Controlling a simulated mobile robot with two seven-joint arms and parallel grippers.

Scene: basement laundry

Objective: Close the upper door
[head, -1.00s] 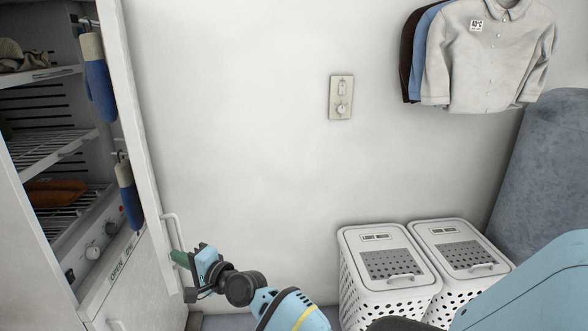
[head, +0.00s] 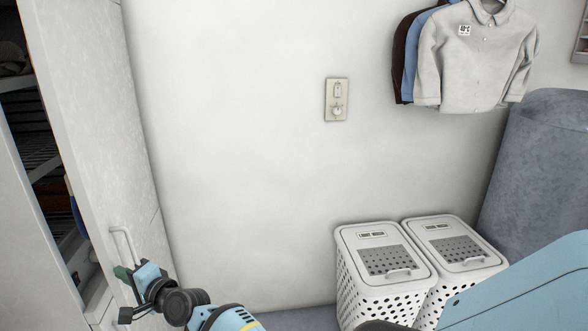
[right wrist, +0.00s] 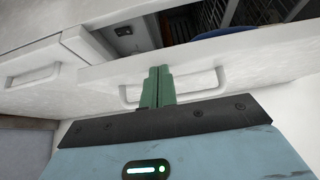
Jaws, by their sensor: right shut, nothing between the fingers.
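The upper door (head: 95,120) is a tall white panel on the cabinet at the left. It stands partly open, with a narrow gap showing the shelves inside. Its white handle (head: 124,243) is a bar near its lower end, and the handle also shows in the right wrist view (right wrist: 213,83). My right gripper (head: 122,272) is at the door's outer face by the handle. In the right wrist view its green fingers (right wrist: 157,87) are together, empty, and overlap the handle; I cannot tell whether they touch the door. My left gripper is not in view.
A lower drawer or door with its own handle (right wrist: 34,75) is beside the upper door in the right wrist view. Two white laundry baskets (head: 385,290) stand against the wall. Shirts (head: 468,55) hang above, and a wall switch (head: 336,100) is mid-wall.

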